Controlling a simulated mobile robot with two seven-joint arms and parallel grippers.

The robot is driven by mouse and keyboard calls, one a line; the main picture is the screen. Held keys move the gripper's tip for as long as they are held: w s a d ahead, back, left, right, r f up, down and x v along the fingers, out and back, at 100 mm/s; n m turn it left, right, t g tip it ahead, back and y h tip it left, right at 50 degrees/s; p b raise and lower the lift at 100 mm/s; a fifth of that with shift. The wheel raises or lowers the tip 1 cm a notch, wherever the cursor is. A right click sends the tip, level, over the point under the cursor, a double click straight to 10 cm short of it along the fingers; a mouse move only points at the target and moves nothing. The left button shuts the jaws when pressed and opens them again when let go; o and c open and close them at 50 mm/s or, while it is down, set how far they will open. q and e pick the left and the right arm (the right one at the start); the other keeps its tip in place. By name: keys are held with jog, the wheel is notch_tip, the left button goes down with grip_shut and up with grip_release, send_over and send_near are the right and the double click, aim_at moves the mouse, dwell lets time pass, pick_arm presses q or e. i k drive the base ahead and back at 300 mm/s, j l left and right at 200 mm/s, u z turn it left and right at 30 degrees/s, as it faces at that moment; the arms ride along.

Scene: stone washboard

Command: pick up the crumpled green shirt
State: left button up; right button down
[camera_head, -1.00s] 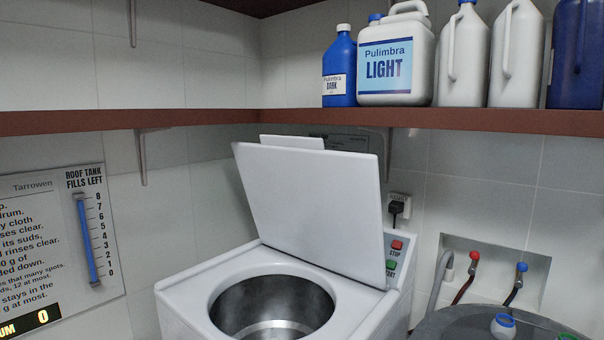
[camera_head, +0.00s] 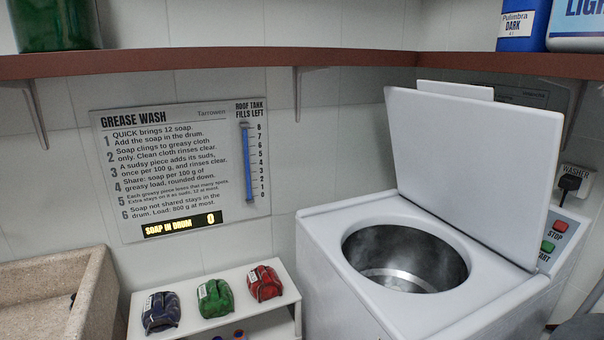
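A crumpled green cloth bundle (camera_head: 215,298), which looks like the green shirt, lies on top of a white shelf unit (camera_head: 292,296) at the bottom middle of the head view. It has a pale tag on it. A dark blue bundle (camera_head: 161,312) lies to its left and a red bundle (camera_head: 265,283) to its right, each apart from it. Neither of my grippers shows in the view.
An open-lidded washing machine (camera_head: 325,232) stands right of the shelf unit; its drum (camera_head: 405,258) looks empty. A stone basin (camera_head: 92,285) is at the lower left. A brown wall shelf (camera_head: 200,62) runs above, and a sign (camera_head: 180,170) hangs on the wall.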

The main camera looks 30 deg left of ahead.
aim_at(215, 297)
jog(key=u, duration=1.55)
jog(key=i+l, duration=0.1)
jog(key=i, duration=0.35)
jog(key=i+l+u, duration=0.1)
jog(key=i, duration=0.4)
jog(key=i+l+u, duration=0.1)
jog(key=i, duration=0.35)
